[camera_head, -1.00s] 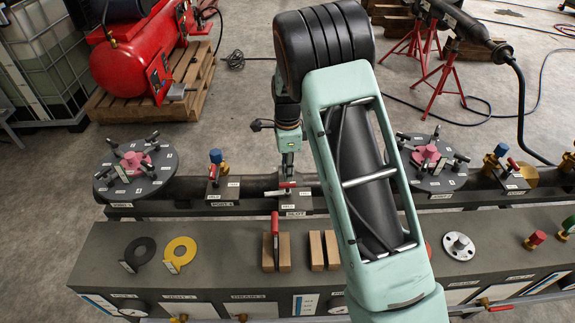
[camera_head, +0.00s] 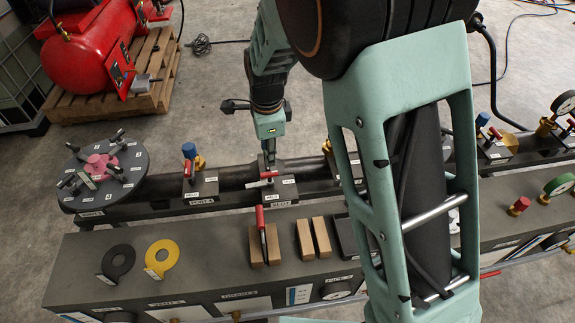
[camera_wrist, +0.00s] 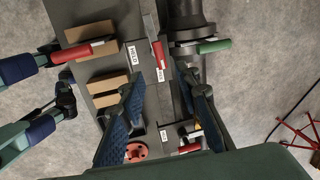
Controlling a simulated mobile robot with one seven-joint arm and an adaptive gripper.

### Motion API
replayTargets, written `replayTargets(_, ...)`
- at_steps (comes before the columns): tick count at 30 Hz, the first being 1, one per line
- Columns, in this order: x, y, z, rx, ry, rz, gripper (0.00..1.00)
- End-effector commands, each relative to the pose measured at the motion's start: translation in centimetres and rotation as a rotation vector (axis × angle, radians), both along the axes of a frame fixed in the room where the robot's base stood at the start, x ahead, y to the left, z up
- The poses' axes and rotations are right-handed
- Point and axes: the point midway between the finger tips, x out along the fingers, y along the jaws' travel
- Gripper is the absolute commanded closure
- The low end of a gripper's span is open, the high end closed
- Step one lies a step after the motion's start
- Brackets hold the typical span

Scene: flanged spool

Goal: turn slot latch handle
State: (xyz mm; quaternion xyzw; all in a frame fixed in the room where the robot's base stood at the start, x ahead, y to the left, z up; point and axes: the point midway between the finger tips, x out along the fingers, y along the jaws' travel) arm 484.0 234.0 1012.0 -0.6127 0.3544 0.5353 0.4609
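The slot latch handle (camera_head: 270,174), with a red grip and a pale end, sits on a dark block (camera_head: 280,194) labelled SLOT on the pipe rail. In the wrist view a red handle (camera_wrist: 158,55), which looks like the same one, lies just past the fingertips. My gripper (camera_wrist: 160,78) is open, its two blue textured fingers apart with nothing between them. In the head view my gripper (camera_head: 268,153) points down just above the handle. Its fingers are too small there to tell contact. Part of the rail to the right is hidden behind my forearm.
Wooden blocks (camera_head: 303,239) and a red-handled piece (camera_head: 260,217) stand on the bench in front. A blue-capped valve (camera_head: 190,152) and a round plate (camera_head: 130,178) are to the left. In the wrist view a green handle (camera_wrist: 212,46) is close to the right.

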Motion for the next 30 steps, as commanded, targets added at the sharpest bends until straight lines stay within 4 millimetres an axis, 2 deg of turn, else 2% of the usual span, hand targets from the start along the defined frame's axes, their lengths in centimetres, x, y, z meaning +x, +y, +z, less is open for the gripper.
replayTargets(6, -0.6, 0.6, -0.5, 0.005, -0.008, 0.013, 0.7)
replayTargets(21, 1.0, 1.1, -8.4, 0.004, -0.007, 0.013, 0.7)
replayTargets(30, 1.3, 1.3, -10.3, 0.005, -0.009, 0.013, 0.7)
